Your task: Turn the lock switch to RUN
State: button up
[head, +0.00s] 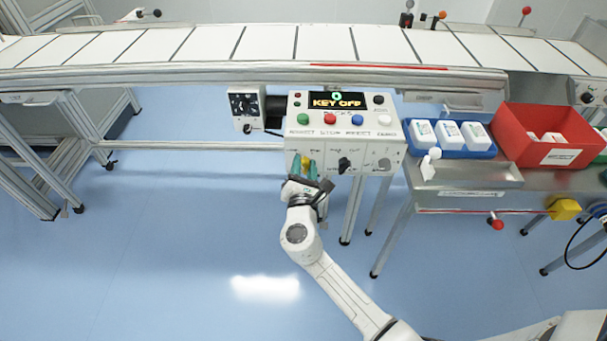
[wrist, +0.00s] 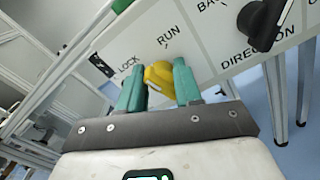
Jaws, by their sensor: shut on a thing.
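The lock switch (wrist: 159,76) is a yellow knob on the white control box (head: 362,157), with LOCK and RUN printed above it. In the wrist view my gripper (wrist: 158,82) has its two teal fingers on either side of the knob, shut on it. In the head view my gripper (head: 303,168) is at the lower left of the box front and partly hides the yellow knob (head: 306,160). The box's display (head: 337,101) reads KEY OFF. The knob's white mark is partly visible, but I cannot tell exactly which label it points to.
A black direction knob (head: 345,164) is right of the lock switch, also visible in the wrist view (wrist: 262,20). Colored buttons line the box top. A conveyor (head: 270,45) runs behind. A red bin (head: 510,120) and blue tray (head: 485,151) stand right. Floor is clear on the left.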

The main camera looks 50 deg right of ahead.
jog(key=m+b, duration=0.1)
jog(key=f+m+b, duration=0.1)
jog(key=m+b, duration=0.1)
jog(key=shift+s+d+f+m+b, duration=0.1)
jog(key=shift+s+f+m+b, duration=0.2)
jog(key=shift+m+b, duration=0.1)
jog(key=m+b, duration=0.3)
jog(key=shift+m+b, duration=0.3)
jog(key=shift+b, duration=0.1)
jog(key=shift+c, duration=0.2)
jog(key=shift+w+m+b, duration=0.1)
jog(key=shift+m+b, duration=1.1)
jog(key=shift+o, duration=0.4)
jog(key=shift+w+r+m+b, duration=0.1)
jog(key=shift+m+b, duration=1.2)
jog(key=shift+m, duration=0.2)
jog(key=shift+r, duration=0.1)
jog(key=o, duration=0.7)
jog(key=shift+a, duration=0.2)
jog(key=shift+o, duration=1.3)
jog(key=shift+r, duration=0.15)
